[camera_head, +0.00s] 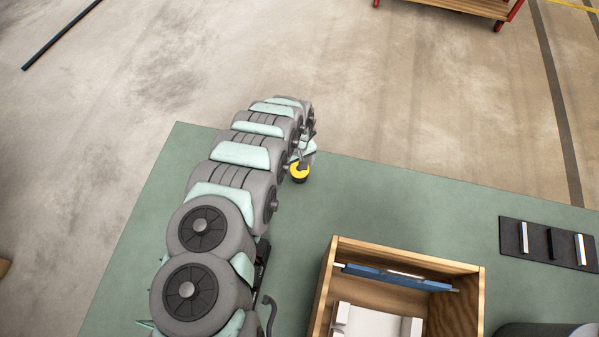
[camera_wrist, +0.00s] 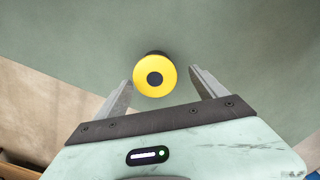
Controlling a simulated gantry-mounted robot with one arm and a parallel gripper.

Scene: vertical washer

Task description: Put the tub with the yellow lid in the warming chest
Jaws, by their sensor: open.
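The tub with the yellow lid (camera_head: 299,173) stands on the green surface near its far edge. In the wrist view its round yellow lid (camera_wrist: 155,76), with a dark centre, lies between and just beyond the fingertips. My gripper (camera_wrist: 160,82) is open, with one finger on each side of the tub, and no contact shows. In the head view my gripper (camera_head: 303,158) is partly hidden by my arm. A wooden, open-topped box (camera_head: 457,268), likely the warming chest, stands at the lower right with white parts inside and a blue bar across it.
A dark plate with two pale bars (camera_head: 548,243) lies at the right of the green surface (camera_head: 400,200). A dark rounded object (camera_head: 545,330) shows at the bottom right. The green surface between tub and box is clear. A red-framed cart (camera_head: 470,8) stands beyond on the floor.

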